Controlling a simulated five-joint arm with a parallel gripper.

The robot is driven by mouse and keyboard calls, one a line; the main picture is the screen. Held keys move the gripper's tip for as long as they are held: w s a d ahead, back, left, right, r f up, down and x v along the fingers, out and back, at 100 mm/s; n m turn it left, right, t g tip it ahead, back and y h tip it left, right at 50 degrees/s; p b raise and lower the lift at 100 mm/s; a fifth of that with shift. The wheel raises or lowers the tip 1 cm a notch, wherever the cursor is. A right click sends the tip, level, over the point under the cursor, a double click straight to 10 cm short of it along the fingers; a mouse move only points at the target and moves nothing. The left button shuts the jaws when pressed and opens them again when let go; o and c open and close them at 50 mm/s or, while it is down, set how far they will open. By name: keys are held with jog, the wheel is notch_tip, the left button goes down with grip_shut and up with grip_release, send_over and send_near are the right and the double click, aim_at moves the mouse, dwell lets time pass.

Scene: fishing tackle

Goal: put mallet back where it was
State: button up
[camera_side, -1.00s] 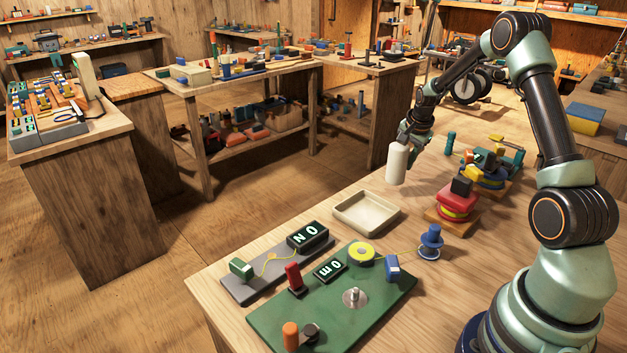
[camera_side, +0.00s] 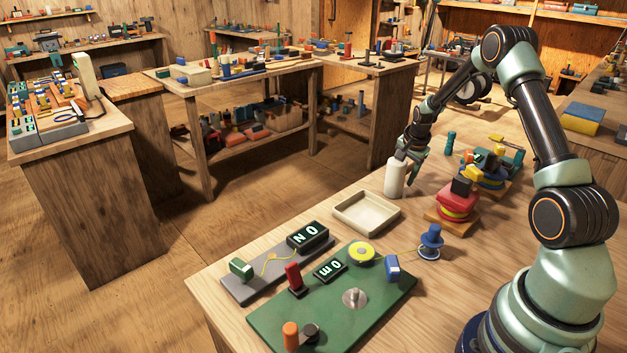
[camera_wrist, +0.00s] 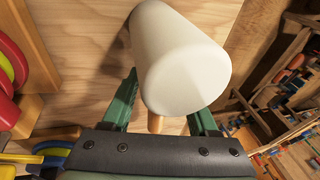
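The mallet has a thick white cylindrical head (camera_side: 396,179) standing on the bench, just behind the cream tray. In the wrist view the white head (camera_wrist: 185,70) fills the upper middle, and a short piece of its wooden handle (camera_wrist: 156,123) shows below it. My gripper (camera_side: 408,160) is low beside the head, on its right. In the wrist view its green fingers (camera_wrist: 160,110) lie on either side of the handle, with visible gaps to it. They look open; the head hides part of the fingertips and handle.
The empty cream tray (camera_side: 367,222) is in front of the mallet. To the right stand a red and yellow stack (camera_side: 457,203), a blue spool (camera_side: 431,241) and a dark green peg (camera_side: 450,142). A green board (camera_side: 330,318) with small parts lies nearer. The bench's left edge is close to the mallet.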

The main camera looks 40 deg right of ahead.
jog(key=v, duration=1.2)
jog(key=a+r+n+t, duration=0.1)
jog(key=a+r+n, duration=0.5)
jog(key=a, duration=0.4)
jog(key=s+a+r+n+y, duration=0.1)
jog(key=s+a+r+n, duration=0.1)
jog(key=s+a+n, duration=0.4)
jog(key=s+a+r+n+t+y, duration=0.1)
jog(key=s+a+r+n, duration=0.2)
jog(key=a, duration=1.1)
jog(key=s+n, duration=0.2)
jog(key=s, duration=0.1)
jog(key=shift+r+n+t, duration=0.15)
jog(key=shift+n+t, duration=0.15)
jog(key=shift+n, duration=0.1)
